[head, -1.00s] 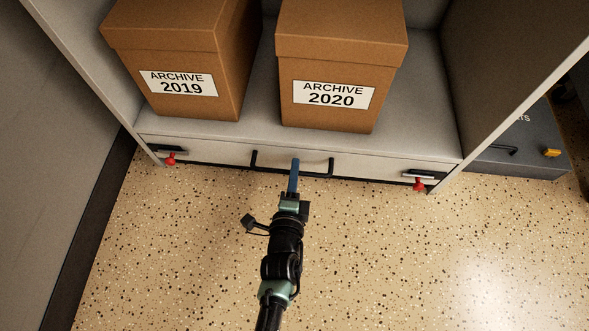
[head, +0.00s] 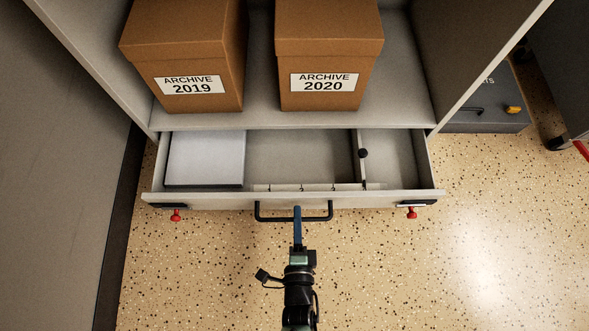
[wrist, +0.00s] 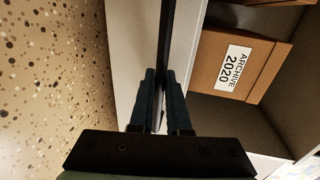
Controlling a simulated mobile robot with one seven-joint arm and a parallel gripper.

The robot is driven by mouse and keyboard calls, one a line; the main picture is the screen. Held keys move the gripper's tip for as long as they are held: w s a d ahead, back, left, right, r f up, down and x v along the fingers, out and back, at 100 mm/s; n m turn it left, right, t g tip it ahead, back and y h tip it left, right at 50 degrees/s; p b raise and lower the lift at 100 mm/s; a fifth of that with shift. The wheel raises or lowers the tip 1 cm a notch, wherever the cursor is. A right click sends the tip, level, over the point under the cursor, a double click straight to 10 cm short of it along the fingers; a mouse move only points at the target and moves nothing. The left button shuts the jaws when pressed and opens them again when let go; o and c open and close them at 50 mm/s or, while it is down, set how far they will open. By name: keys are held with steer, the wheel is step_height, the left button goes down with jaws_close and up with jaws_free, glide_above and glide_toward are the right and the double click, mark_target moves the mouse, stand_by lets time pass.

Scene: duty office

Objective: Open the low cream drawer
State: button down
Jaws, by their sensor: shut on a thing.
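The low cream drawer (head: 350,199) sits at the bottom of the shelf unit and stands pulled out, its inside showing from above. A black bar handle (head: 268,218) runs along the middle of its front. My gripper (head: 297,210) is shut on this handle. In the wrist view the two fingers of my gripper (wrist: 160,88) close around the dark bar handle (wrist: 168,35). Inside the drawer are a pale flat stack (head: 205,158) at the left and a divider with a dark knob (head: 363,154) at the right. Red tabs hang at both front ends.
Two brown boxes, ARCHIVE 2019 (head: 185,50) and ARCHIVE 2020 (head: 328,45), stand on the shelf above. A dark grey case (head: 490,112) is on the floor at the right. A grey panel (head: 60,150) rises at the left. The speckled floor in front is clear.

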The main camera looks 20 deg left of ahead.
steer(key=f+v, duration=0.2)
steer(key=v, duration=0.8)
steer(key=shift+s+p, duration=0.3)
steer(key=shift+s, duration=0.1)
steer(key=shift+d, duration=0.15)
steer(key=c, duration=0.9)
jaws_free()
steer(key=p+v, duration=0.2)
steer(key=v, duration=1.1)
steer(key=shift+f+p, duration=0.1)
steer(key=shift+p, duration=0.3)
